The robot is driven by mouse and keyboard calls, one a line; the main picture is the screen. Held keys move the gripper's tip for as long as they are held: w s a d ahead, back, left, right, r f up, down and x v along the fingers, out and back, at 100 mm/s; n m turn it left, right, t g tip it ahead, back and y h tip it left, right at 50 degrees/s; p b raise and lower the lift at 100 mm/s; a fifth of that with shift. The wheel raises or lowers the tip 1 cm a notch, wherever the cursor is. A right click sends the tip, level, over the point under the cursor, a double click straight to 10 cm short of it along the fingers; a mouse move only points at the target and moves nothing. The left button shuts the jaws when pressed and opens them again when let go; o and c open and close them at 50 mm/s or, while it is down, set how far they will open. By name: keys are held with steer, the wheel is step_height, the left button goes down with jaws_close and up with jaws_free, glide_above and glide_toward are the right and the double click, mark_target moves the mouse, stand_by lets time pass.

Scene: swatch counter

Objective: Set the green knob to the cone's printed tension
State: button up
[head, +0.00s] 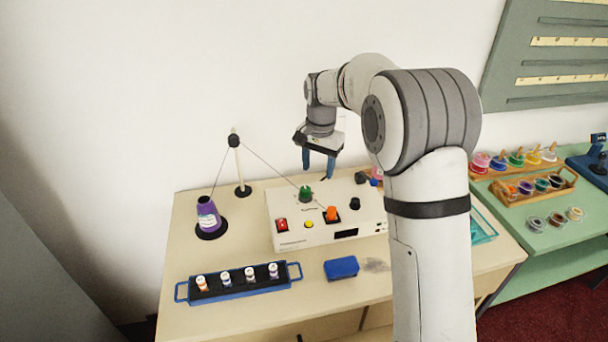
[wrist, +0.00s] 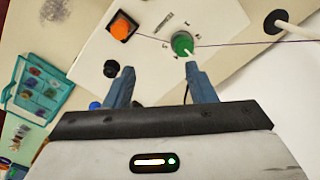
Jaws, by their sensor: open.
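The green knob (head: 306,194) sits on the top of a white machine box (head: 290,232). In the wrist view the green knob (wrist: 182,44) has small printed marks around it, too small to read for sure. My gripper (head: 318,170) is open and empty, above the box and a little right of the knob. In the wrist view my gripper (wrist: 158,80) has the knob just beyond the tip of its right finger, not between the fingers. The purple thread cone (head: 208,216) stands upright on a black base at left; its label is too small to read.
On the box are a red switch (head: 282,225), a yellow button (head: 309,225), an orange knob (head: 331,214) and a black knob (head: 355,203). A thread runs from the cone over a post (head: 239,165) to the box. A blue spool tray (head: 240,288) and blue block (head: 341,268) lie in front.

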mark_target(305, 189)
steer(key=shift+m, duration=0.3)
steer(key=w+a+f, duration=0.2)
steer(key=w+a, duration=0.1)
steer(key=shift+p, duration=0.35)
step_height(305, 189, down, 8)
steer(key=shift+a+r+p, duration=0.1)
steer(key=shift+a+p, duration=0.05)
steer(key=shift+p, duration=0.5)
steer(key=c, duration=0.9)
steer(key=shift+a, duration=0.2)
steer(key=shift+c, duration=0.3)
steer(key=shift+d, duration=0.15)
